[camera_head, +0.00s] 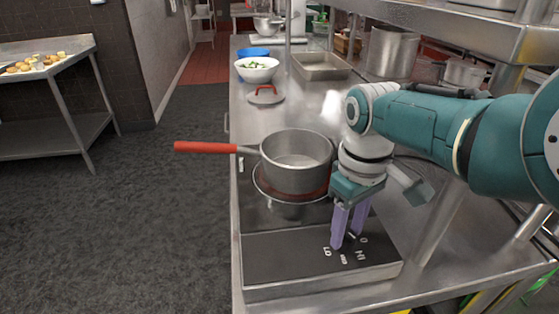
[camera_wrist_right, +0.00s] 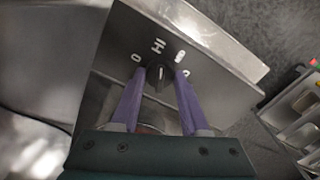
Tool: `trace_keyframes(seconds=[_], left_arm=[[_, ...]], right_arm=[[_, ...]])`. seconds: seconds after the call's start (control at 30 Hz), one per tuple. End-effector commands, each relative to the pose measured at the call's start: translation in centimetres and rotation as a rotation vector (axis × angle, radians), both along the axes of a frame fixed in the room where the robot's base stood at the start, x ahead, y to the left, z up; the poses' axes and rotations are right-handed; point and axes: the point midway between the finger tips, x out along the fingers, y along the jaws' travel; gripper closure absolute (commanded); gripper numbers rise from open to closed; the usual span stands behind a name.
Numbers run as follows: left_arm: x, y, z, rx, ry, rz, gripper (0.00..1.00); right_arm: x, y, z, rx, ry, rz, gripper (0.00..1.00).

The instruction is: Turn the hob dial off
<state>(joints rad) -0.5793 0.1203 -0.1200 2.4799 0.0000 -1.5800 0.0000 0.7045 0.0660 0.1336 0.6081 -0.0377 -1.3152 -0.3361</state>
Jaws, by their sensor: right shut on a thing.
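The hob dial (camera_wrist_right: 159,80) is a small black knob on the hob's dark front panel, with pale marks including HI and O around it. In the wrist view, the purple fingers of my right gripper (camera_wrist_right: 160,72) stand on either side of the knob, shut on it. In the head view, my right gripper (camera_head: 347,230) points down at the panel (camera_head: 285,258), and its fingers hide the dial. A grey saucepan (camera_head: 290,177) with a red handle sits on the hob, with a reddish ring under it. My left gripper is not in view.
Farther along the steel counter are a red-handled lid (camera_head: 266,98), a white bowl of food (camera_head: 257,74) and a metal tray (camera_head: 321,65). An upper steel shelf (camera_head: 440,25) hangs over the counter's right side.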

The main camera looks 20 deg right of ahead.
Motion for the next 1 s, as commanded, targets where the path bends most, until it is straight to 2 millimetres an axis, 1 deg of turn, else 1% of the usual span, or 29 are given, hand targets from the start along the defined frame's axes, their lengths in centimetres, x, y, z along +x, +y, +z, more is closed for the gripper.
trace_keyframes(seconds=[0.7, 1.0], left_arm=[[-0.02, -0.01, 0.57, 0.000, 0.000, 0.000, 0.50], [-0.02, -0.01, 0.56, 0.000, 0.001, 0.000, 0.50]], right_arm=[[0.02, -0.07, -0.03, -0.002, -0.001, 0.680, 1.00], [0.03, -0.05, -0.06, -0.001, -0.001, 0.930, 1.00]])
